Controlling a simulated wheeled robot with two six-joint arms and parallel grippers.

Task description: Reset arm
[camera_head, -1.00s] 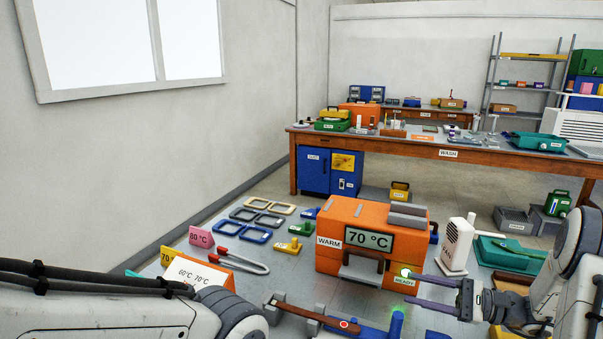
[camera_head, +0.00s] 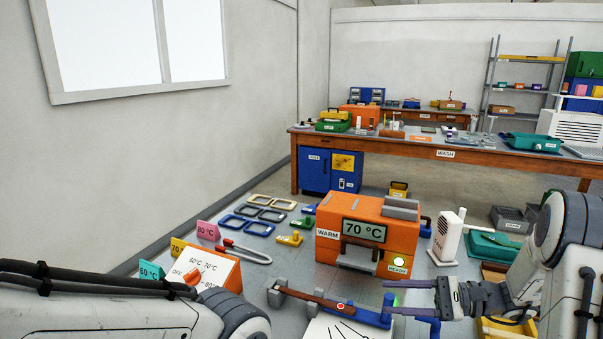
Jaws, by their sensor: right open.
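My right gripper (camera_head: 398,298) is in the lower right of the head view. Its two fingers point left, apart, with nothing seen between them. It is in front of the orange warmer (camera_head: 398,232), which reads 70 °C and shows a lit green READY label. In this view the fingers overlap the blue fixture (camera_head: 368,317) below the warmer; whether they touch cannot be told. My left arm comes in at the lower left, and its gripper is out of view.
Several eyeglass frames (camera_head: 259,228) lie left of the warmer, near red-handled tongs (camera_head: 243,250). An orange dial box (camera_head: 225,274) and temperature cards (camera_head: 207,231) stand at left. A white fan (camera_head: 446,238) and teal case (camera_head: 493,245) are at right. A WASH bench (camera_head: 420,149) stands behind.

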